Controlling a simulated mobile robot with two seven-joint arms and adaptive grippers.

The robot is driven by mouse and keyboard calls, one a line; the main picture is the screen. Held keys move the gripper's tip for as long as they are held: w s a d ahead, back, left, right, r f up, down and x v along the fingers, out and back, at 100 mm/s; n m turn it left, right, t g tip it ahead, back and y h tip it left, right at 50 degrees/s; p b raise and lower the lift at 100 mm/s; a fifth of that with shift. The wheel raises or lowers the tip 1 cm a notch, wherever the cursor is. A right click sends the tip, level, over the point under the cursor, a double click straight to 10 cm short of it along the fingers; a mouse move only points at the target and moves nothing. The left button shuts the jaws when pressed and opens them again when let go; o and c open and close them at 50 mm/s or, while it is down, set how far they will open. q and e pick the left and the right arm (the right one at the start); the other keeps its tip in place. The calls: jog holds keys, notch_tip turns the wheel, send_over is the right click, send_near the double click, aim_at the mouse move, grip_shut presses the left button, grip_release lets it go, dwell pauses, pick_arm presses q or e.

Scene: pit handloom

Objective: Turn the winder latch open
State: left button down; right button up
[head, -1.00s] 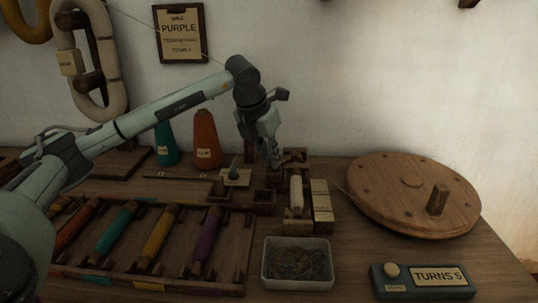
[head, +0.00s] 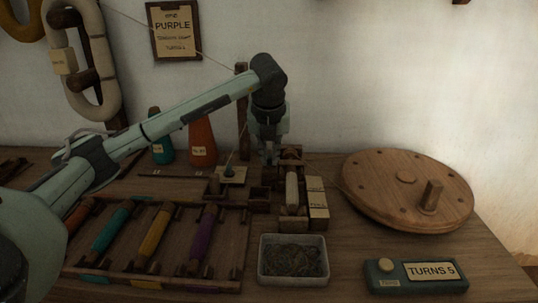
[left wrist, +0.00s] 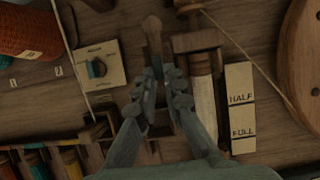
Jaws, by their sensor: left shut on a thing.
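My left gripper (head: 268,160) is above the small wooden winder at the back middle of the table. In the left wrist view its fingertips (left wrist: 152,78) are closed on a brown wooden lever with a rounded end, which looks like the winder latch (left wrist: 152,27). The fingers hide the lever's lower part, and its pivot cannot be made out. The winder's pale bobbin (head: 292,190) lies just in front of the gripper in the head view; it also shows in the left wrist view (left wrist: 203,103). My right gripper is not in view.
A HALF/FULL gauge (left wrist: 240,105) stands beside the bobbin. A round wooden wheel (head: 390,205), a metal tray (head: 293,278), a TURNS 5 counter (head: 415,287) and a bobbin rack (head: 120,283) surround the winder.

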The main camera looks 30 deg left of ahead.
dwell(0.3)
pick_arm(q)
jog(key=c, duration=1.6)
grip_release()
jog(key=v, duration=1.2)
